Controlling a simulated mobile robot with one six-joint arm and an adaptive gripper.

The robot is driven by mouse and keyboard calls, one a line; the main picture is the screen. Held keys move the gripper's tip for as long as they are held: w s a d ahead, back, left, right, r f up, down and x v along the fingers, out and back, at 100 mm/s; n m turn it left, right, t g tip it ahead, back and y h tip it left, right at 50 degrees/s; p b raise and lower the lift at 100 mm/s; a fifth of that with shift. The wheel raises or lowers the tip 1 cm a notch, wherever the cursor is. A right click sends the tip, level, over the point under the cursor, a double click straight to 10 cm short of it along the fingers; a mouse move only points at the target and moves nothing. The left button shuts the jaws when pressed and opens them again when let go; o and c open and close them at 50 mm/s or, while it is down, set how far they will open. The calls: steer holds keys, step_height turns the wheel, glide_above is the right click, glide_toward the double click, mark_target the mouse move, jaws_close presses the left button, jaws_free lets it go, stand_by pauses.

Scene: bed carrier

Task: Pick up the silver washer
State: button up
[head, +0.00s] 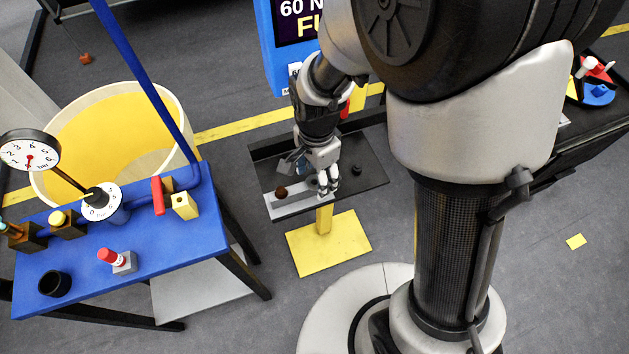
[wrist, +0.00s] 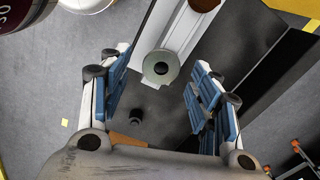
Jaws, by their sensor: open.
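The silver washer (wrist: 160,67) is a flat, round grey disc with a dark centre. In the wrist view it lies near the end of a light grey strip (wrist: 176,36). My gripper (wrist: 163,72) is open, with one blue-padded finger on each side of the washer in that view and no contact visible. In the head view my gripper (head: 326,182) is low over the dark tray (head: 369,183), at the right end of the light strip (head: 290,207). I cannot make out the washer there; my gripper seems to cover it.
A brown round piece (head: 281,191) sits on the strip, left of my gripper. A small dark knob (head: 357,169) stands on the tray to the right. A blue sign (head: 280,55) rises behind. A blue table (head: 160,235) with gauges and fittings stands left, beside a yellow-lined bin (head: 110,120).

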steer(key=shift+f, duration=0.25)
stand_by(0.3)
steer(key=shift+c, duration=0.2)
steer(key=c, duration=1)
